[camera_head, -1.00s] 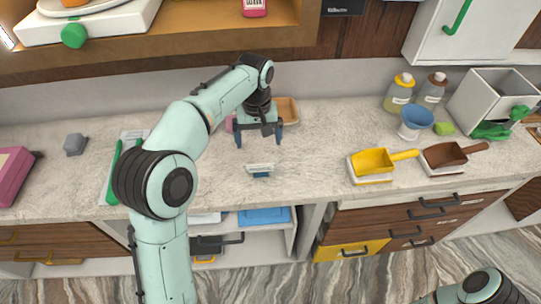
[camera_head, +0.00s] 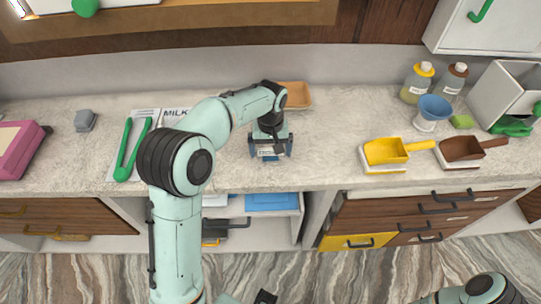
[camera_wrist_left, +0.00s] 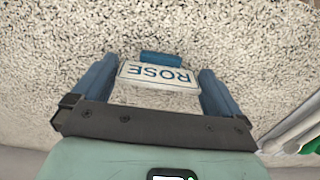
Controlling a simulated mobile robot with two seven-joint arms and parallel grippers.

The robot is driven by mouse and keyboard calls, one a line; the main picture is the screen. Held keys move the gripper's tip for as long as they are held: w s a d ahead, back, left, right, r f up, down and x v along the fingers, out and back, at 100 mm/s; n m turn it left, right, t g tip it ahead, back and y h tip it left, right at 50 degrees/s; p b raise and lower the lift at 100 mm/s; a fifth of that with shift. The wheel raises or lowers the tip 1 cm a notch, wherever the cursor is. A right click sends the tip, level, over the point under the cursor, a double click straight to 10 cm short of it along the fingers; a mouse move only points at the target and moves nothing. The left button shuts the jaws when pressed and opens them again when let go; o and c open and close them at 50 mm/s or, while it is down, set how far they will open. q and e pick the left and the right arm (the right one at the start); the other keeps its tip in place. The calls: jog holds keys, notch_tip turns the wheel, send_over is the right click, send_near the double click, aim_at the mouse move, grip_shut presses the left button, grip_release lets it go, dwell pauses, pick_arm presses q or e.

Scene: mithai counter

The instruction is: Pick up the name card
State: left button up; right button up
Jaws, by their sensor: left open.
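The name card (camera_head: 268,153) is a small white card on a blue holder and stands on the counter in the middle of the head view. In the left wrist view the card (camera_wrist_left: 158,75) reads "ROSE" upside down, with its blue part (camera_wrist_left: 161,57) behind it. My left gripper (camera_head: 271,148) is open, low over the counter, with one finger on each side of the card. In the left wrist view gaps show between the card and both fingers. The gripper hides part of the card in the head view. My right gripper does not show.
Green tongs (camera_head: 125,150) lie on a white mat at left. A wooden tray (camera_head: 295,95) is behind my left gripper. A yellow scoop (camera_head: 388,152) and a brown scoop (camera_head: 462,149) rest at right. The counter between card and yellow scoop is clear.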

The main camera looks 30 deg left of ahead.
pick_arm(q)
jog(key=shift+f, duration=0.45)
jog(key=c, duration=0.6)
jog(key=shift+r, duration=0.1)
